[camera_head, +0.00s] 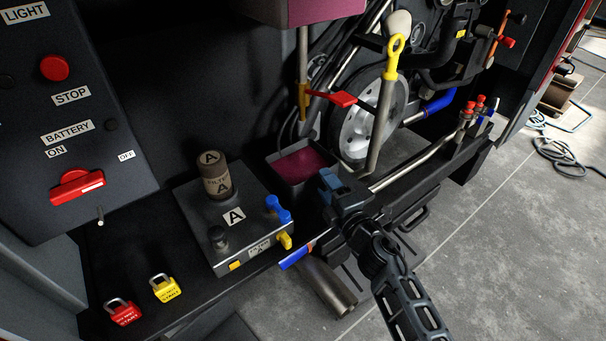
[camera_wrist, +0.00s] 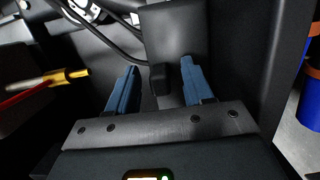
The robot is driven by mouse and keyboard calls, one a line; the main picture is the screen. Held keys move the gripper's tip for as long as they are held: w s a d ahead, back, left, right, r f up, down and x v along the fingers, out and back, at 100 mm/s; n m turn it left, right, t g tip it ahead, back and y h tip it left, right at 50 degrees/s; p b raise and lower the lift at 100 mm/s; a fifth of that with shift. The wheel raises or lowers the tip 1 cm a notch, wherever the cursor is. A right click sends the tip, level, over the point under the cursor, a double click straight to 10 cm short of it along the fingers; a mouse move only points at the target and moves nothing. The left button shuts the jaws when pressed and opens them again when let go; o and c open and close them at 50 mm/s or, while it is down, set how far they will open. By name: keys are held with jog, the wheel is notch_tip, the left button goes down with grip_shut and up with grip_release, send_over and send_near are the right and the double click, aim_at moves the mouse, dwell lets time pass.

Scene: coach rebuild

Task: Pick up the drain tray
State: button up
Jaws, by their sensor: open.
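The drain tray looks to be the dark open box (camera_head: 297,190) with a dark magenta fill, standing in the middle of the head view behind the grey block marked A. My gripper (camera_head: 329,184) is just right of the box and close to it; I cannot tell whether they touch. In the wrist view my gripper's blue fingers (camera_wrist: 157,85) are apart. A small dark block (camera_wrist: 159,78) on a dark grey upright face (camera_wrist: 178,40) shows between them; I cannot tell whether it belongs to the tray. Nothing is visibly held.
A grey block (camera_head: 200,235) with a filter canister (camera_head: 214,178) and blue and yellow taps is left of the box. A magenta tank (camera_head: 305,8) hangs above. A red lever (camera_head: 335,98) and a yellow-topped handle (camera_head: 386,90) stand behind.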

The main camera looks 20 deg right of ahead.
grip_shut()
dwell(0.3)
dwell(0.9)
jog(key=shift+r, duration=0.15)
